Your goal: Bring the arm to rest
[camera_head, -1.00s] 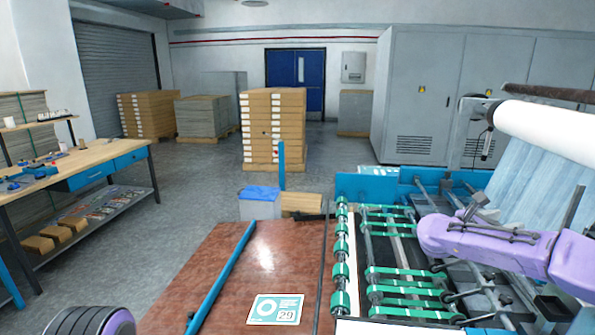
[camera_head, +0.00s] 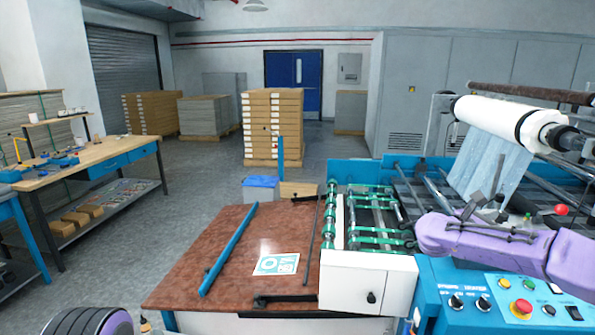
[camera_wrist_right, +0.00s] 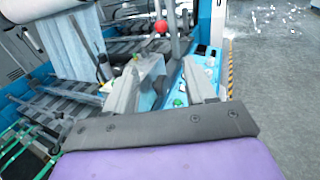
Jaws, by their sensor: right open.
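My right arm (camera_head: 485,242) is purple and reaches in from the right, over the laminating machine (camera_head: 345,285). Its grey gripper (camera_head: 490,205) is partly hidden behind the arm. In the right wrist view the two grey fingers (camera_wrist_right: 160,88) stand apart with nothing held between them. Blue machine parts lie beyond the fingers, and a lever with a red ball (camera_wrist_right: 162,27) shows above them. At the lower left of the head view only a dark ribbed and purple part of mine shows; the left gripper is not seen.
A white film roll (camera_head: 505,122) hangs above the machine. A control panel (camera_head: 500,300) with a red button is at the lower right. A printed sheet (camera_head: 276,264) lies on the brown table (camera_head: 225,240). A workbench (camera_head: 90,165) is at left; open floor lies between.

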